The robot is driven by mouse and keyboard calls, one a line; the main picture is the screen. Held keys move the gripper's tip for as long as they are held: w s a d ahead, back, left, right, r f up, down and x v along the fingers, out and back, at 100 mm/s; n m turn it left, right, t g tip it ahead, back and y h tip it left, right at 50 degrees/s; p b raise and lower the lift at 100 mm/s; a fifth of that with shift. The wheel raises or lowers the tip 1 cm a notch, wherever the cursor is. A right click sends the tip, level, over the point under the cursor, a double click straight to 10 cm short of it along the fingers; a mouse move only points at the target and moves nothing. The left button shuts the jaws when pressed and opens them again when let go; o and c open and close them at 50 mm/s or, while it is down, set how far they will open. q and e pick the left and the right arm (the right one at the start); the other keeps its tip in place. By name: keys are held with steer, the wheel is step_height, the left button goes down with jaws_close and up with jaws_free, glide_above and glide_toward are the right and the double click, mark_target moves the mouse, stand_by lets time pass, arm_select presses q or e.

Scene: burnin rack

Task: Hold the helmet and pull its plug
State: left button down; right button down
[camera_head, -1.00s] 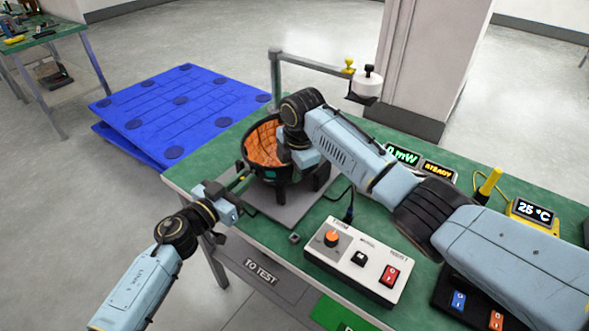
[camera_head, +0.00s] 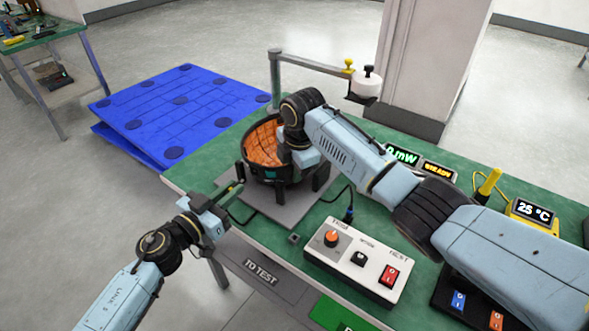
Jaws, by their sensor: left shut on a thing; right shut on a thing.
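The helmet (camera_head: 262,146), a dark bowl with an orange padded inside, sits in a black stand on a grey plate. My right gripper (camera_head: 298,168) reaches down at the helmet's right rim and is shut on it; its fingertips are mostly hidden by the wrist. My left gripper (camera_head: 229,191) is shut on the small plug (camera_head: 232,189), a little left of and below the helmet. A dark cable hangs from the plug and curves over the plate. A gap shows between plug and helmet, though the helmet's socket is too small to make out.
A white control box (camera_head: 358,260) with a knob and red switch stands at the bench front. A post with an arm (camera_head: 310,62) rises behind the helmet. Displays (camera_head: 402,154) and a yellow meter (camera_head: 531,212) are at right. A blue pallet (camera_head: 180,105) lies beyond the bench.

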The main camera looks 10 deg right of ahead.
arm_select(q)
steer(key=shift+s+a, duration=0.3)
steer(key=shift+s, duration=0.05)
arm_select(e)
steer(key=shift+f, duration=0.1)
steer(key=c, duration=1.3)
jaws_free()
